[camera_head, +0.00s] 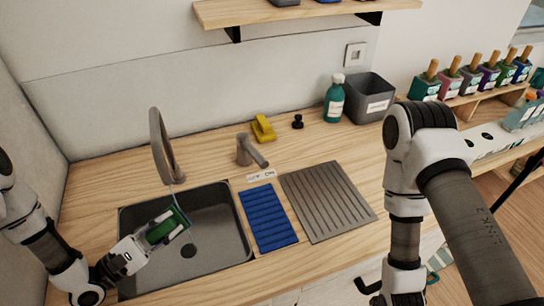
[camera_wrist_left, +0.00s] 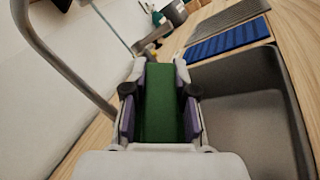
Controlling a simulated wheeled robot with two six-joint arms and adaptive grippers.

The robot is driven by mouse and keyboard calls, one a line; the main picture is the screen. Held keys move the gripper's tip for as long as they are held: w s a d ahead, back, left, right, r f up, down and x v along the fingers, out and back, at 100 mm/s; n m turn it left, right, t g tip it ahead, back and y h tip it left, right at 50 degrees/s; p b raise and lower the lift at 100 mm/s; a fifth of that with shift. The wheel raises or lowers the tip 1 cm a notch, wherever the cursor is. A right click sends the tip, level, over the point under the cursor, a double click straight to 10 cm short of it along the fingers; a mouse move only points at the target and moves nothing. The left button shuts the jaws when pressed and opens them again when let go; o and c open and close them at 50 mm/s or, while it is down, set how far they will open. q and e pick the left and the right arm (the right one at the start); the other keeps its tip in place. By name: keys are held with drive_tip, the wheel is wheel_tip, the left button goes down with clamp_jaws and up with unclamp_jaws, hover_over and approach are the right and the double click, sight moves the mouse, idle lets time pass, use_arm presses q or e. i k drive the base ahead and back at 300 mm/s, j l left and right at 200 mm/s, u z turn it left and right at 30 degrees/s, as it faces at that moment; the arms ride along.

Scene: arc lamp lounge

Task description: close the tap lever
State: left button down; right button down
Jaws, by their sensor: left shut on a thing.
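The tap lever (camera_head: 256,153) is a grey handle on a short round base behind the sink's right corner. It slants down to the right, its end above a small white label (camera_head: 261,176) whose print is too small to read surely. The curved grey spout (camera_head: 157,140) arches over the sink (camera_head: 205,258), and a thin pale line, seemingly water, runs below its mouth. My left gripper (camera_head: 172,223) is over the sink, shut on a green block-like thing (camera_head: 160,230). The thing also shows between the fingers in the left wrist view (camera_wrist_left: 161,105). My right gripper is out of frame.
A blue ribbed mat (camera_head: 268,220) and a grey ribbed drainboard (camera_head: 328,200) lie right of the sink. A yellow thing (camera_head: 263,128), a small black thing (camera_head: 297,121), a green bottle (camera_head: 334,98) and a grey bin (camera_head: 368,97) stand behind. My right arm covers the right side.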

sight(243, 138)
drive_tip(key=k+l+u, duration=0.65)
drive_tip(key=k, duration=0.1)
